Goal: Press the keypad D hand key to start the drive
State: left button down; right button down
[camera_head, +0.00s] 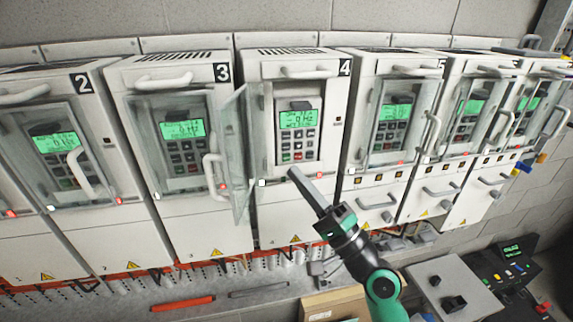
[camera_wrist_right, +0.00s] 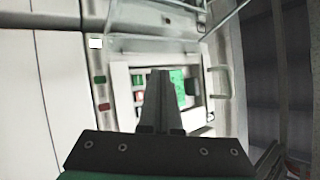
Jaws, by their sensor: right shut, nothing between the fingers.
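Cabinet number 4 (camera_head: 265,215) stands mid-row with its clear door (camera_head: 238,150) swung open to the left. Its keypad (camera_head: 299,146) is uncovered, with a lit green screen (camera_head: 298,119), rows of dark keys and small coloured keys at the bottom. Key labels are too small to read. My right gripper (camera_head: 292,172) is shut and empty, tips below the keypad in the head view; whether they touch the cabinet I cannot tell. In the right wrist view the shut fingers (camera_wrist_right: 160,74) partly cover a keypad with a green screen (camera_wrist_right: 177,90). My left gripper is not in view.
Cabinet 3 (camera_head: 180,230) and cabinet 2 (camera_head: 72,240) stand to the left, with more cabinets to the right, their clear doors shut with protruding handles. A grey box with dark knobs (camera_head: 425,270) and a control panel (camera_head: 510,265) are at lower right. A red bar (camera_head: 182,304) lies below.

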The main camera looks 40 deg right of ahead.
aim_at(280, 149)
jog(key=shift+w+d+b, duration=0.35)
jog(key=shift+w+d, duration=0.05)
jog(key=shift+w, duration=0.25)
jog(key=shift+w+d+b, duration=0.35)
jog(key=shift+w+d, duration=0.05)
jog(key=shift+w, duration=0.2)
dwell(1.1)
jog(key=shift+w+d+b, duration=0.2)
jog(key=shift+w+b, duration=0.15)
jog(key=shift+w+d+b, duration=0.2)
jog(key=shift+w+b, duration=0.1)
dwell(0.6)
jog(key=shift+s, duration=0.1)
jog(key=shift+s+a+p, duration=0.45)
jog(key=shift+s+p, duration=0.1)
